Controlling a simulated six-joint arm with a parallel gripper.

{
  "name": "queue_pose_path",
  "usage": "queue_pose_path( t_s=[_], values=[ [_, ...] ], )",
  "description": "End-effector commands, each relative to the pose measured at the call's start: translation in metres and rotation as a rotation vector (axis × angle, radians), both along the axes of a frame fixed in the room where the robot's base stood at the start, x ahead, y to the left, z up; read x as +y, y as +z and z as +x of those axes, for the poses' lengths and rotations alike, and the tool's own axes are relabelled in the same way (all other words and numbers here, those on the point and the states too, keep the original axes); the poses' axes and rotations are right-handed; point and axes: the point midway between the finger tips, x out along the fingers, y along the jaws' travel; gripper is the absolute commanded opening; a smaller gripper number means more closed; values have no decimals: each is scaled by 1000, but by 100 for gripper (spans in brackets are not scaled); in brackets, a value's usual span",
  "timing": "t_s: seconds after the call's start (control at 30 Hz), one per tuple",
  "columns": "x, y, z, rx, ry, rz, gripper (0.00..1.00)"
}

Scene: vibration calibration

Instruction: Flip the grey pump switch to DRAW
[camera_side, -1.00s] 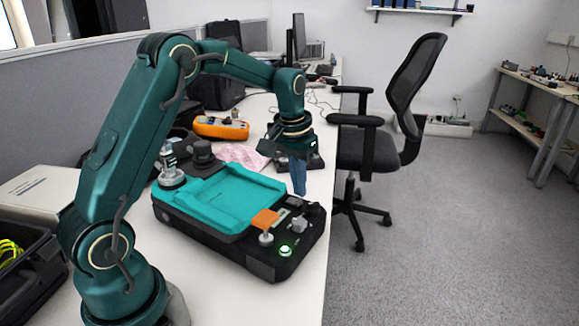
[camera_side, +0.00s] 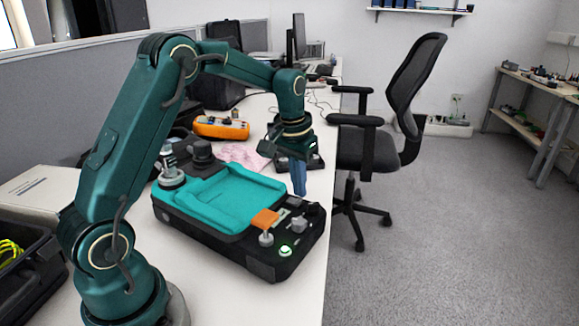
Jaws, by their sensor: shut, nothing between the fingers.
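A black calibration unit (camera_side: 255,262) with a teal tray (camera_side: 225,195) on top sits on the white bench. Its near right end carries a small grey switch (camera_side: 299,225), an orange piece (camera_side: 264,219), a silver knob (camera_side: 266,239) and a green-lit button (camera_side: 285,250). I cannot tell the grey switch's setting or read any label. My gripper (camera_side: 299,190) points down with its blue fingers shut and empty. In the picture its tips are just above and behind the grey switch, apart from it.
An orange meter (camera_side: 221,128) and a pink cloth (camera_side: 241,154) lie behind the unit. A black case with yellow cable (camera_side: 12,250) stands at left. The bench's right edge is close to the unit, with an office chair (camera_side: 375,145) beyond.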

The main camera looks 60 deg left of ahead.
Motion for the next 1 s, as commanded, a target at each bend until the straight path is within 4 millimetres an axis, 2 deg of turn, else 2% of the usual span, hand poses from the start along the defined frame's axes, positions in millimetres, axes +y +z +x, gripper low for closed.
queue_pose_path(
  t_s=[1.0],
  values=[
    [0,-15,0,1,0,0,0]
  ],
)
